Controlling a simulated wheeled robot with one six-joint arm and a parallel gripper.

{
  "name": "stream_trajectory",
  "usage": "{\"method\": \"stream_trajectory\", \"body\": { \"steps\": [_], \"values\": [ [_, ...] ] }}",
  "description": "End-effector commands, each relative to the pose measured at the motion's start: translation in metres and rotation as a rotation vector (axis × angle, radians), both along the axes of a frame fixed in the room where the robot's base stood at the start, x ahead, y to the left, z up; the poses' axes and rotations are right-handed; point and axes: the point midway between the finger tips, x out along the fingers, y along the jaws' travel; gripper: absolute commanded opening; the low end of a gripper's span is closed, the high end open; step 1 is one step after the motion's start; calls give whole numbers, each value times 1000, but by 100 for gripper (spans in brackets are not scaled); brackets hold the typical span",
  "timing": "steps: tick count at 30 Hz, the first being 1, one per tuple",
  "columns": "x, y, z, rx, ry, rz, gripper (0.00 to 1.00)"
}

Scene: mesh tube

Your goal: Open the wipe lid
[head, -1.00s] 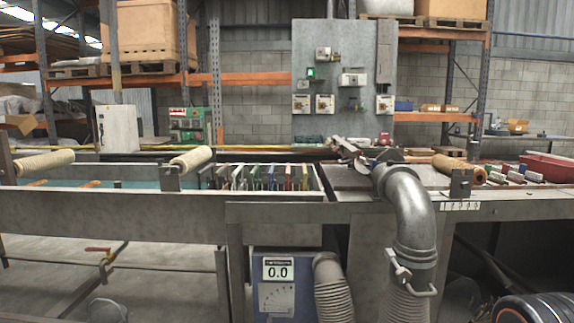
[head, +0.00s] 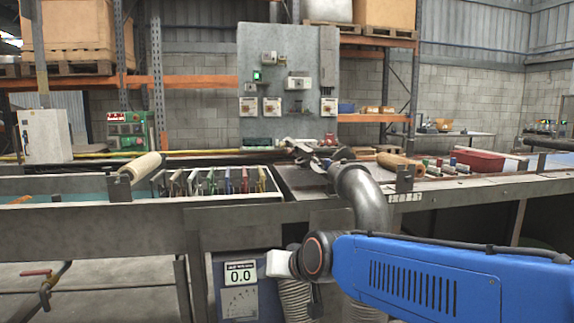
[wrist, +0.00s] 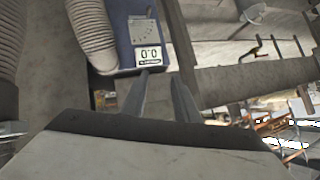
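I cannot pick out a wipe lid for certain in either view. My gripper (wrist: 159,78) shows in the wrist view as two grey fingers with a gap between them, open and empty. They point toward the blue box with the 0.0 display (wrist: 148,54), apparently with no contact. In the head view, my blue arm reaches in from the lower right, its end in front of the bench near the same blue box (head: 240,300). The fingers cannot be made out there.
A grey elbow pipe (head: 362,190) curves down behind my arm. The bench carries a rack of coloured plates (head: 213,182), a roller (head: 140,167) and a red bin (head: 478,161). A ribbed hose (wrist: 92,30) hangs beside the box. Open floor lies at lower left.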

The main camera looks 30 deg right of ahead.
Motion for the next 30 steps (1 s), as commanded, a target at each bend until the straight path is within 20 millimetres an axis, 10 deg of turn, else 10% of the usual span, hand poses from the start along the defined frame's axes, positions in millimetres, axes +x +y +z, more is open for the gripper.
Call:
{"method": "stream_trajectory", "body": {
  "steps": [15,30],
  "values": [
    [169,-71,110,316,-582,-449,28],
    [203,-153,150,403,-978,-803,28]
  ]
}}
